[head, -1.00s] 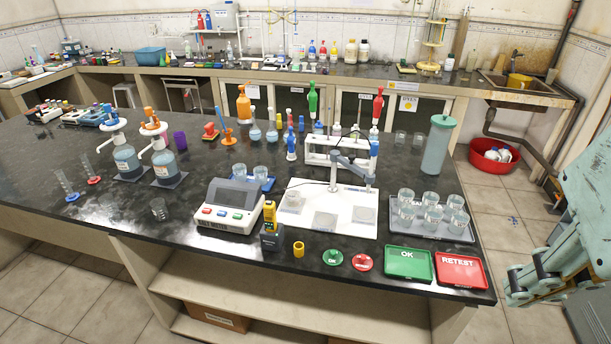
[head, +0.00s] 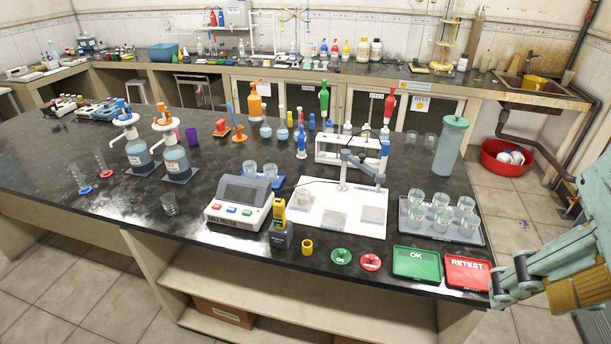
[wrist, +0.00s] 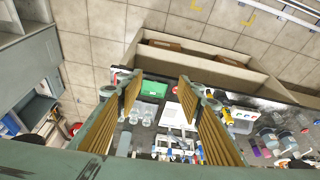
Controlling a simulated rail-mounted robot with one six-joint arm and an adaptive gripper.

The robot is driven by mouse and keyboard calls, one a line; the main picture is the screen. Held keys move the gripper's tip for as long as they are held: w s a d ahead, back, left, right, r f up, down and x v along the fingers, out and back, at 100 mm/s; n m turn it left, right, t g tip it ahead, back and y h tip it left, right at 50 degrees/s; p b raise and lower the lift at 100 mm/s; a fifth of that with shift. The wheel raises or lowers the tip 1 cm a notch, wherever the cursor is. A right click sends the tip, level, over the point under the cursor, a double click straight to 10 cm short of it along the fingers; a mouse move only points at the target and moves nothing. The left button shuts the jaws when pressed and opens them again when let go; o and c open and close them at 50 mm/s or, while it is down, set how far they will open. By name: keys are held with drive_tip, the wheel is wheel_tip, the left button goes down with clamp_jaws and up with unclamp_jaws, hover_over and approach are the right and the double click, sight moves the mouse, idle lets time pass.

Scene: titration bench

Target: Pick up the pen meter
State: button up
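The pen meter (head: 279,214) is yellow with a dark display. It stands upright in a small dark holder (head: 281,236) at the front edge of the bench, just right of the grey bench meter. In the wrist view, a small yellow shape that looks like the pen meter (wrist: 227,115) lies to the right of my gripper. My gripper (wrist: 162,90) is open and empty, its two ridged fingers wide apart. In the head view my gripper (head: 510,282) is at the right edge, beyond the bench's right end, well away from the pen meter.
A yellow cap (head: 307,247), green and red discs, the green OK tray (head: 416,264) and the red RETEST tray (head: 467,272) line the front edge. A grey tray (head: 470,238) of beakers and a white stand base (head: 372,219) lie behind. The front-left bench top is fairly clear.

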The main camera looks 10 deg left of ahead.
idle(0.3)
drive_tip(key=w+a+r+m+g+y+p, duration=0.15)
drive_tip(key=w+a+m+p, duration=0.3)
drive_tip(key=w+a, duration=0.6)
drive_tip(key=w+a+r+m+g+y+p, duration=0.15)
drive_tip(key=w+a+m+p, duration=0.3)
drive_tip(key=w+a, duration=0.65)
drive_tip(key=w+a+f+m+y+p, duration=0.1)
drive_tip(key=w+a+f+m+p, duration=0.8)
drive_tip(key=w+a+f, duration=0.5)
drive_tip(key=w+f+m, duration=0.1)
drive_tip(key=w+f, duration=0.2)
drive_tip(key=w, duration=0.1)
drive_tip(key=shift+w+a+f+g+y, duration=0.15)
drive_tip(key=shift+a+g+y, duration=0.15)
drive_tip(key=shift+f, duration=0.1)
